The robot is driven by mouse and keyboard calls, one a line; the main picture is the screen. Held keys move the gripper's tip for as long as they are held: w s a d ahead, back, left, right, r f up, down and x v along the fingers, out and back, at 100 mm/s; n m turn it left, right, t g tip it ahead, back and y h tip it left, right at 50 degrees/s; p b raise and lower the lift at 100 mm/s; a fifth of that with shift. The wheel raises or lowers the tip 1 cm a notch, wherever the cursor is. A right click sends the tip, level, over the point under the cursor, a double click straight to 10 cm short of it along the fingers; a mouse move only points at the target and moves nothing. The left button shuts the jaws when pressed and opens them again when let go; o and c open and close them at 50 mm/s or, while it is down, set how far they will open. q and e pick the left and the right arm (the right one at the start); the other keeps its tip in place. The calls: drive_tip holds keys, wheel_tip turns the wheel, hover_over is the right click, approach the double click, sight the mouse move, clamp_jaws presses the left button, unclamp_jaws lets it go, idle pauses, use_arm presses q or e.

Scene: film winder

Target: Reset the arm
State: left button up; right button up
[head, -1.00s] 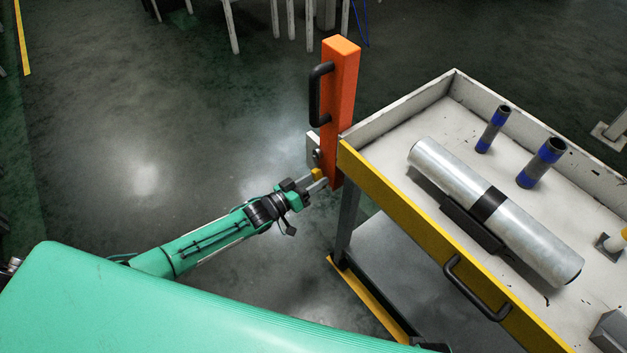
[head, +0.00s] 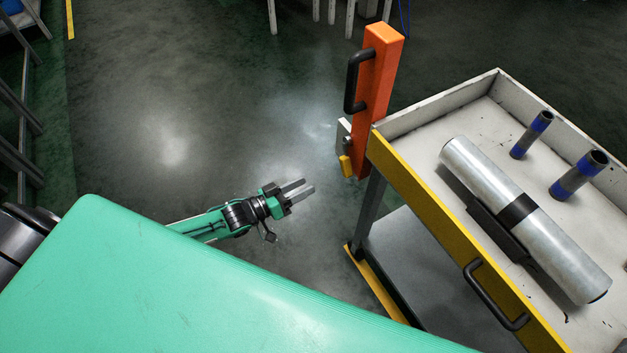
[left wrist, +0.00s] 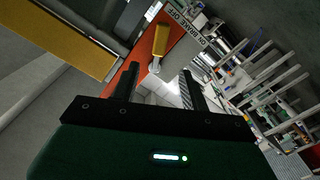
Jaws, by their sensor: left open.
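The orange arm (head: 380,90) stands upright at the near left corner of the cart, with a black handle (head: 354,82) on its left face. A yellow lever (head: 346,166) hangs at its lower left, just below a small pale box (head: 343,135). My left gripper (head: 307,187) is open and empty, left of the yellow lever and apart from it. In the left wrist view, the yellow lever (left wrist: 159,44) and orange arm (left wrist: 148,50) show beyond the open fingers (left wrist: 158,75). My right gripper is not in view.
The cart's tray (head: 455,112) has a yellow front (head: 440,225) with a black handle (head: 492,297). A large silver roll (head: 480,180) and two blue-banded tubes (head: 532,135) (head: 580,174) are in the tray. The floor (head: 230,110) left of the cart is clear.

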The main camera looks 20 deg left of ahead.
use_arm(q)
drive_tip(key=shift+s+a, duration=0.2)
drive_tip(key=shift+s, duration=0.1)
idle(0.4)
